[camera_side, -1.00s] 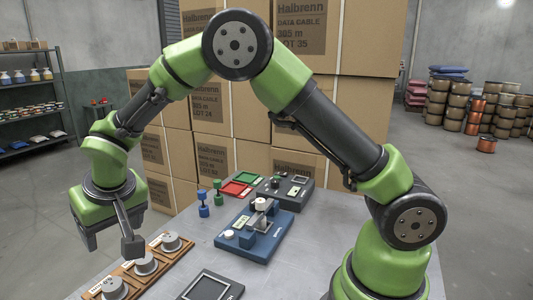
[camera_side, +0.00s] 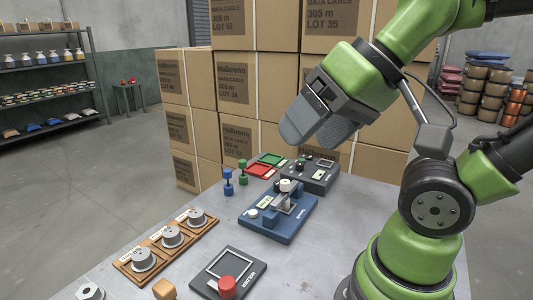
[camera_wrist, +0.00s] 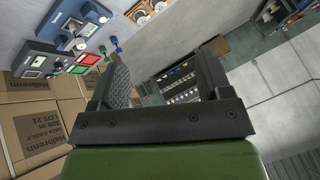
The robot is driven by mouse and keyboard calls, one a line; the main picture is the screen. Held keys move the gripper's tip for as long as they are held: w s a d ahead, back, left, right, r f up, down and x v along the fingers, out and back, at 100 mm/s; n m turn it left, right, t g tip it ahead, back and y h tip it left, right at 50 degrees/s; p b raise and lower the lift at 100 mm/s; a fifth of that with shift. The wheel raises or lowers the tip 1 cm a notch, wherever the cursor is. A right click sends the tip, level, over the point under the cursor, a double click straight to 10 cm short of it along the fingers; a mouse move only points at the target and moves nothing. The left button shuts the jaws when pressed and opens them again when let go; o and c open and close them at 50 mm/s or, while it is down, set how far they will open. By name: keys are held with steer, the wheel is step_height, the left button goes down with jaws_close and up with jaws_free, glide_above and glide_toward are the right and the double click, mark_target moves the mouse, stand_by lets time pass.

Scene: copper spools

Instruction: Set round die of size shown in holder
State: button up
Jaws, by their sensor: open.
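Three round grey dies, near (camera_side: 143,259), middle (camera_side: 172,236) and far (camera_side: 197,217), sit in a row on a brown wooden rack (camera_side: 128,268) at the left of the table. Their labels are too small to read. A blue fixture (camera_side: 273,232) with a metal part, a white knob and a small display (camera_side: 264,203) stands mid-table; the display's figure is unreadable. I cannot tell whether a die sits in it. My gripper (camera_side: 315,135) is open and empty, raised above the table's back edge, far from the dies. Its two fingers stand apart in the wrist view (camera_wrist: 163,88).
A dark box (camera_side: 322,181) stands behind the fixture, beside red (camera_side: 259,171) and green (camera_side: 270,159) trays. Blue (camera_side: 228,182) and green (camera_side: 242,170) pegs stand left. A dark framed plate (camera_side: 228,265), red cylinder (camera_side: 228,287) and orange block (camera_side: 164,289) lie in front. Cartons (camera_side: 236,135) are stacked behind.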

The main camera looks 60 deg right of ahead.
steer(key=shift+w, duration=0.1)
stand_by(0.3)
steer(key=n+g+h, duration=0.1)
steer(key=n+g, duration=0.2)
steer(key=n, duration=0.3)
glide_above(141, 254)
steer(key=s, duration=0.2)
steer(key=f, duration=2.3)
steer(key=shift+d+f, duration=0.4)
steer(key=shift+x, duration=2.85)
steer(key=shift+s+a, duration=0.1)
steer(key=shift+c, duration=0.4)
